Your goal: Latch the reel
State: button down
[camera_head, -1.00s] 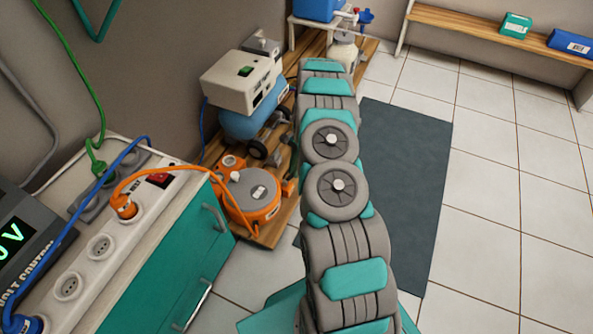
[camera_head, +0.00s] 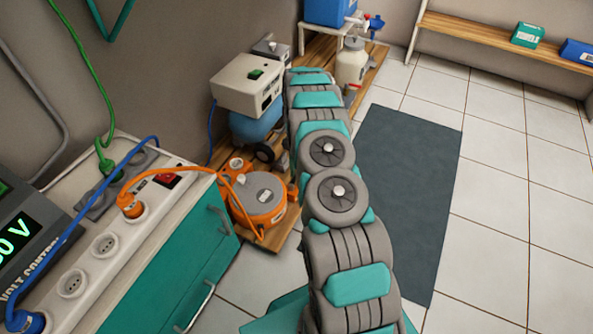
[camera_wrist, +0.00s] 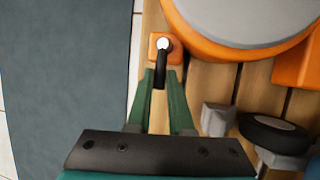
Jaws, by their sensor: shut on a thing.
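The reel (camera_head: 257,197), an orange drum with a grey top, sits on a low wooden board beside the teal cabinet. In the wrist view its grey top and orange rim (camera_wrist: 190,28) fill the upper right. A small orange block (camera_wrist: 153,57) stands at its edge, with a short black lever (camera_wrist: 160,74) that has a white end. My gripper (camera_wrist: 161,78) has its two green fingers on either side of this lever and is shut on it. In the head view my arm hides the gripper.
A white box on a blue tank (camera_head: 250,126) stands behind the reel. An orange cable runs from the reel to the socket strip (camera_head: 105,244) on the cabinet. A dark mat (camera_head: 405,200) covers open floor.

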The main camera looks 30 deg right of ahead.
jog(key=c, duration=0.8)
grip_release()
jog(key=shift+v, duration=3.85)
jog(key=shift+r, duration=0.1)
